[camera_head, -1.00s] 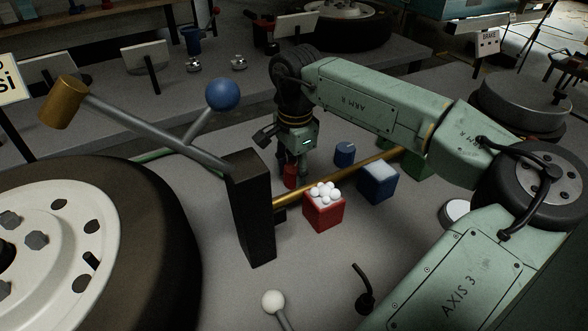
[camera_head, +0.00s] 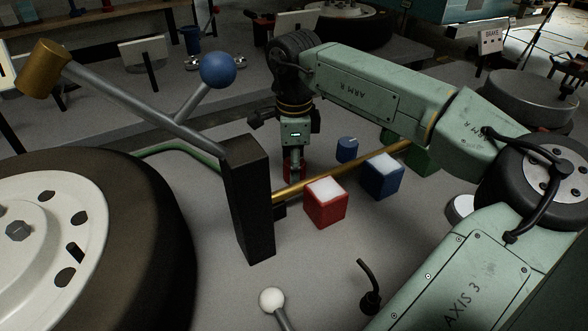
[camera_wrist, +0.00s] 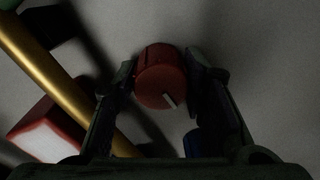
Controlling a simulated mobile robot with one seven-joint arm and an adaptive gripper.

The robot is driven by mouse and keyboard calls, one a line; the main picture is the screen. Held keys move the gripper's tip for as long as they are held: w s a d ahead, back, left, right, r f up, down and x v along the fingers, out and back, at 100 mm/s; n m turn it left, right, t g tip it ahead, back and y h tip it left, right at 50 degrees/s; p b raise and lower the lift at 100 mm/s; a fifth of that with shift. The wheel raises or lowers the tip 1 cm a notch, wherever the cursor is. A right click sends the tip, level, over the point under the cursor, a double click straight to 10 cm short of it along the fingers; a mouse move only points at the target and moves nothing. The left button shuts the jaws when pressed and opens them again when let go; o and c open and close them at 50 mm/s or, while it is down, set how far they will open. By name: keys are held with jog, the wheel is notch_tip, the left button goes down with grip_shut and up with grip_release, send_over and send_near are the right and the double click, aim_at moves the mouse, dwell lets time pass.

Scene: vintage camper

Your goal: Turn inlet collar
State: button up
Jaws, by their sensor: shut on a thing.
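The red round collar (camera_wrist: 162,80) has a white mark on its face, which points to the lower right in the wrist view. My gripper (camera_wrist: 165,78) is shut on it, with one finger on each side. In the head view my gripper (camera_head: 294,174) points down behind the brass rod, and only slivers of the red collar (camera_head: 303,168) show around the fingers.
A brass rod (camera_head: 325,182) runs from a black post (camera_head: 247,205) close to my gripper. A red box (camera_head: 325,208) and a blue box (camera_head: 382,182), both white-topped, stand in front of it. A blue cylinder (camera_head: 347,150) stands behind. A large wheel (camera_head: 135,240) fills the left.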

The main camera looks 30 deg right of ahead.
jog(key=shift+m+b, duration=0.3)
jog(key=shift+m, duration=0.5)
jog(key=o, duration=1.2)
